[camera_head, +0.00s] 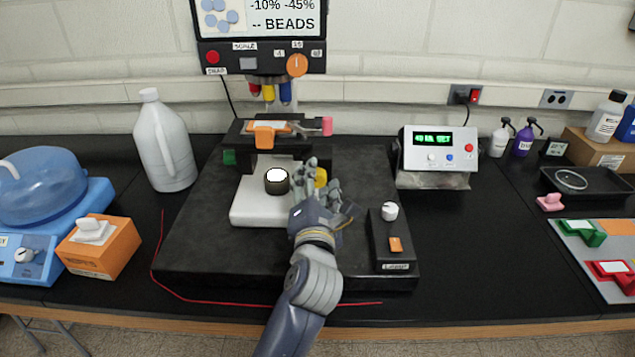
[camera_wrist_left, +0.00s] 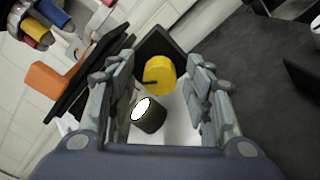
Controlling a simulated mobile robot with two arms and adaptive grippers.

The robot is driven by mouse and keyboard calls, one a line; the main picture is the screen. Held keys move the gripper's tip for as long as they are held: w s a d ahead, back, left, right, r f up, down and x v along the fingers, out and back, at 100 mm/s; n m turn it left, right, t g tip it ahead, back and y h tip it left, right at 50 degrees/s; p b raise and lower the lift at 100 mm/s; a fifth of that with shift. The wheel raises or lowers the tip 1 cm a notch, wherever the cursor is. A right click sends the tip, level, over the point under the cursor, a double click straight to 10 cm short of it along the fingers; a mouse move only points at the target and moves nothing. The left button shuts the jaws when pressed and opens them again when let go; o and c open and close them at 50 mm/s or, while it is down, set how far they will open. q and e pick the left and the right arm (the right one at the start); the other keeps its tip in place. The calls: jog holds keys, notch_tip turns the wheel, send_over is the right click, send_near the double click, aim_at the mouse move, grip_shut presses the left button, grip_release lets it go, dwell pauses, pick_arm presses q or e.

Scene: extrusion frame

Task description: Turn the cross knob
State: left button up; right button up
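A yellow round knob (camera_head: 321,178) sits on the microscope-like device in the middle of the bench. In the left wrist view the yellow knob (camera_wrist_left: 159,75) shows as a disc with a dark line at its lower left side; no clear cross shape can be made out. My left gripper (camera_head: 320,188) is open in front of it, and its fingers partly cover it in the head view. In the left wrist view the knob appears between the spread fingers (camera_wrist_left: 157,82), with a gap on both sides. My right gripper is not in view.
A black cylinder with a white top (camera_head: 276,181) stands left of the gripper, above the white base (camera_head: 255,213). An orange block (camera_head: 264,137) is on the stage behind. A small box with a white knob (camera_head: 390,211) lies right. A grey jug (camera_head: 164,145) stands left.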

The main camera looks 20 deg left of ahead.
pick_arm(q)
jog(key=c, duration=0.9)
jog(key=shift+o, duration=0.2)
jog(key=shift+n+p, duration=0.55)
jog(key=shift+n, duration=0.45)
jog(key=o, duration=1.1)
jog(key=v, duration=1.2)
